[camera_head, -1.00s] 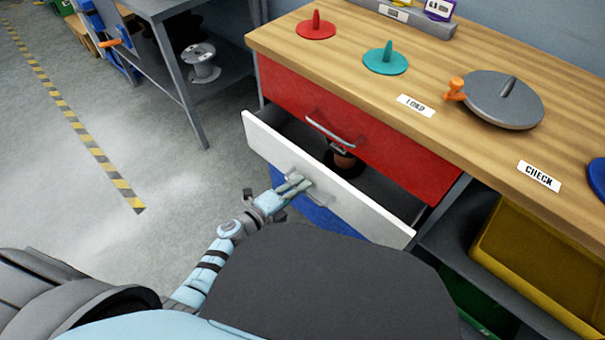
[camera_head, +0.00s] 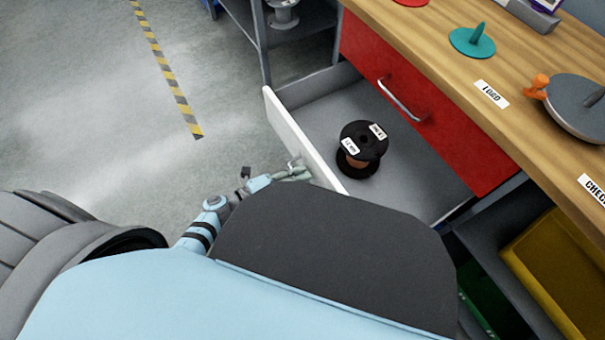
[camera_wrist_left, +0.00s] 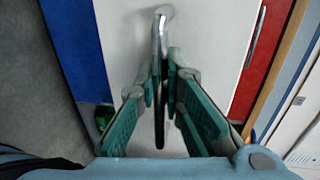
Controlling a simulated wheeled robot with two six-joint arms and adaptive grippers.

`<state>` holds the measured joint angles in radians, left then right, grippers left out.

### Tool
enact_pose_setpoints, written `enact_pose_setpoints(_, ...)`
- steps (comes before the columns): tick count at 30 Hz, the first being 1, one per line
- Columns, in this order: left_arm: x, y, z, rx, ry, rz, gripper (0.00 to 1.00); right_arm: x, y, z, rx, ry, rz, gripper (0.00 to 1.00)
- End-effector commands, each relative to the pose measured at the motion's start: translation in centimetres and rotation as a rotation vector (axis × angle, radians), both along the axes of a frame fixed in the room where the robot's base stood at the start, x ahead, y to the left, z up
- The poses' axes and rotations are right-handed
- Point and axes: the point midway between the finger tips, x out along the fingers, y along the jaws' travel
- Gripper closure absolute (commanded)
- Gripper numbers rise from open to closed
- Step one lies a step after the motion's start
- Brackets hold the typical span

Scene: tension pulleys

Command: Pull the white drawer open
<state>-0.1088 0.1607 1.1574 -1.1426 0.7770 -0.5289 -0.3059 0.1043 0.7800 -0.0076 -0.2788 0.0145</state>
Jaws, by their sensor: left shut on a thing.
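The white drawer (camera_head: 301,136) stands well out from the workbench, below the red drawer (camera_head: 413,114). Its grey inside holds a black spool (camera_head: 363,143) with white labels. My left gripper (camera_head: 300,171) is at the outer side of the white front, partly hidden by my own body. In the left wrist view, the gripper (camera_wrist_left: 163,80) is shut on the metal handle (camera_wrist_left: 161,32) of the white drawer front (camera_wrist_left: 118,28). My right gripper is in no view.
The wooden bench top (camera_head: 440,45) carries a teal peg disc (camera_head: 472,40), a grey disc (camera_head: 580,105) and labels. A yellow bin (camera_head: 560,265) sits under the bench at right. A grey shelf (camera_head: 300,50) stands behind the drawer. The floor at left is clear.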

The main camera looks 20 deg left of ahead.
Motion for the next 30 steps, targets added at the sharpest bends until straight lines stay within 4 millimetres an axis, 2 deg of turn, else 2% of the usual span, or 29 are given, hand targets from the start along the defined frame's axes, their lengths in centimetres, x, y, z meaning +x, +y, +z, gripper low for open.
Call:
enact_pose_setpoints(8, 0.3, -0.3, 0.0, 0.002, 0.0, -0.006, 1.0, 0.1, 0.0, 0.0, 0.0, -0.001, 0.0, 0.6)
enact_pose_setpoints(9, 0.3, -0.3, 0.0, 0.002, 0.0, -0.006, 0.9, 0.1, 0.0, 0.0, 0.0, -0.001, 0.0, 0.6)
enact_pose_setpoints(13, 0.3, -0.3, 0.0, 0.001, -0.001, -0.006, 0.71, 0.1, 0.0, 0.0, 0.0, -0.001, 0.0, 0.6)
enact_pose_setpoints(23, 0.0, 0.0, 0.1, 0.002, 0.0, -0.004, 0.71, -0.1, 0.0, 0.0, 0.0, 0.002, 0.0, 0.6)
enact_pose_setpoints(26, -1.1, 0.9, 0.3, 0.004, 0.001, -0.004, 0.71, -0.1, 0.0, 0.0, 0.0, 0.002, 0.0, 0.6)
enact_pose_setpoints(30, -3.9, 3.3, 1.0, 0.005, 0.002, -0.006, 0.71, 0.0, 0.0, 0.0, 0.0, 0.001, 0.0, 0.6)
